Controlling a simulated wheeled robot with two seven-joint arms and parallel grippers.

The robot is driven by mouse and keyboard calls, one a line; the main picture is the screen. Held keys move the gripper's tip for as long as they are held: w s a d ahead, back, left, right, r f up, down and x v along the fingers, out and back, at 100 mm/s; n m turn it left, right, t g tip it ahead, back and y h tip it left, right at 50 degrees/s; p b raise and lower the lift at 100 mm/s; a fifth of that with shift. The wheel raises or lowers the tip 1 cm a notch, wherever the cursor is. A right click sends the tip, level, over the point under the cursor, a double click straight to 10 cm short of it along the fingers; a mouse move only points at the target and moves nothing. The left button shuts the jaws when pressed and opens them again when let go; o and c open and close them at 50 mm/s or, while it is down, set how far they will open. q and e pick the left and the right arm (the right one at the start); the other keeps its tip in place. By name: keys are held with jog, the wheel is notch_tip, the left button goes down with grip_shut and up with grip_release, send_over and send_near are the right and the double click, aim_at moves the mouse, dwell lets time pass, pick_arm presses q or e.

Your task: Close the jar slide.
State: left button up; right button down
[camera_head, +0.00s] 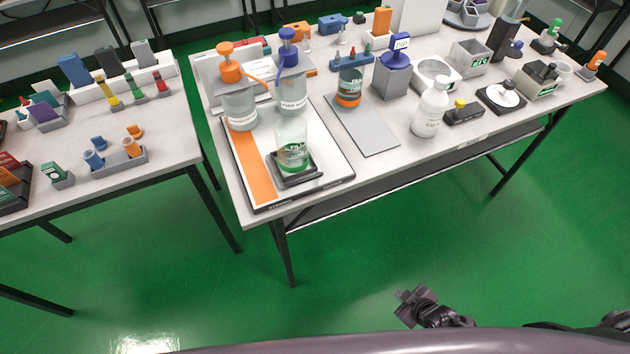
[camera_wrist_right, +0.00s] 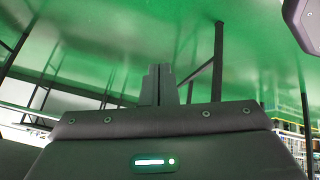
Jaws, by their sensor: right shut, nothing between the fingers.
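Several jars stand on the long table. A clear jar with green contents and a label (camera_head: 291,145) stands upright on a small black base (camera_head: 299,178) at the near left of the table. I cannot tell which part is the jar slide or whether it is open. My right gripper (camera_head: 408,300) is over the green floor, in front of and well below the table, apart from all the objects. In the right wrist view its fingers (camera_wrist_right: 157,75) are together and empty. My left gripper is not in view.
Behind the clear jar stand an orange-topped bottle (camera_head: 240,108) and a blue-topped bottle (camera_head: 293,90). A white bottle (camera_head: 430,110) stands near the table's front edge. A second table (camera_head: 160,185) is at the left.

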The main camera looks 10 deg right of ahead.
jog(key=w+a+r+n+t+y, duration=0.15)
jog(key=w+r+n, duration=0.25)
jog(key=r, duration=0.4)
jog(key=w+a+r+n+t+y, duration=0.1)
jog(key=w+a+r+n+y, duration=0.2)
jog(key=r, duration=0.5)
jog(key=w+r+n+t+y, duration=0.1)
jog(key=w+r+n+y, duration=0.1)
jog(key=w+r+n, duration=0.35)
jog(key=n+g+y, duration=0.3)
jog(key=n+y, duration=0.3)
jog(key=n, duration=0.2)
send_near(301, 183)
jog(key=s+d+r, duration=0.1)
jog(key=s+d, duration=0.4)
jog(key=x, duration=0.4)
jog(key=w+p+x, duration=0.1)
jog(key=x, duration=0.6)
jog(key=shift+w+p, duration=0.3)
jog(key=shift+w, duration=0.15)
jog(key=shift+w+a+f, duration=0.15)
jog(key=shift+w+f, duration=0.05)
jog(key=shift+w, duration=0.25)
